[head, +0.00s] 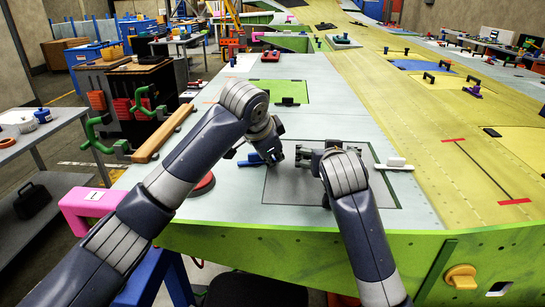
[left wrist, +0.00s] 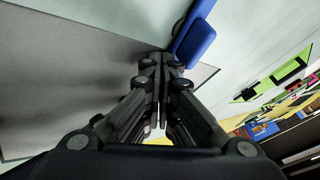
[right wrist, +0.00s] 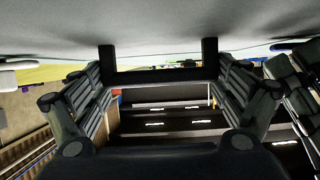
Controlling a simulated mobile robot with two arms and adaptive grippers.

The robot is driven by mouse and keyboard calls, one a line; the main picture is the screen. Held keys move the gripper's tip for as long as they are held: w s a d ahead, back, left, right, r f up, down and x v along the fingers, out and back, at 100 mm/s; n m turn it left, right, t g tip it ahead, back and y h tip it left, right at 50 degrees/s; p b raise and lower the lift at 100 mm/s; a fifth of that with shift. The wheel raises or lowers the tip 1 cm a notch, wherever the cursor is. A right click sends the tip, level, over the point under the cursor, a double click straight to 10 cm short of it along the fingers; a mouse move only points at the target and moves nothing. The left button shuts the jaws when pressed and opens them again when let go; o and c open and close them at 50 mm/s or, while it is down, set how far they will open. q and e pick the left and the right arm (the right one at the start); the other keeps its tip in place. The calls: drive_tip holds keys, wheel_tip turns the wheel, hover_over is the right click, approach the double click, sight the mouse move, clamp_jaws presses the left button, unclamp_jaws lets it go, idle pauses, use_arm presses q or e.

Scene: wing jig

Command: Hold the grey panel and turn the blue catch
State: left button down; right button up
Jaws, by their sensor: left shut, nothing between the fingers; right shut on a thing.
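The grey panel (head: 290,186) lies in the wing skin near its front edge, and it also shows in the left wrist view (left wrist: 80,70). The blue catch (head: 252,159) sits at the panel's left edge and shows close up in the left wrist view (left wrist: 196,42). My left gripper (head: 274,158) is shut and empty, its tips right beside the catch; I cannot tell whether they touch it. My right gripper (head: 314,154) is shut on the panel's black handle (right wrist: 160,76), which spans between its fingers. A white catch (head: 394,164) is at the panel's right edge.
A red-rimmed round thing (head: 202,184) sits left of the panel, partly behind my left arm. A green panel (head: 276,91) lies farther back on the wing. A tool cart (head: 135,90) stands at the left. The skin between the two panels is clear.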

use_arm(q)
drive_tip(key=shift+w, duration=0.15)
drive_tip(key=shift+w+d+n+y, duration=0.2)
drive_tip(key=shift+w+n+y, duration=0.1)
drive_tip(key=shift+n, duration=0.2)
drive_tip(key=n+y, duration=0.1)
drive_tip(key=w+n+y, duration=0.1)
drive_tip(key=n, duration=0.1)
drive_tip(key=shift+w, duration=0.15)
drive_tip(key=shift+w+n, duration=0.2)
drive_tip(key=shift+n, duration=0.2)
drive_tip(key=shift+w+a, duration=0.35)
drive_tip(key=shift+w, duration=0.25)
drive_tip(key=shift+w+a, duration=0.35)
drive_tip(key=shift+w, duration=0.35)
drive_tip(key=shift+a, duration=0.2)
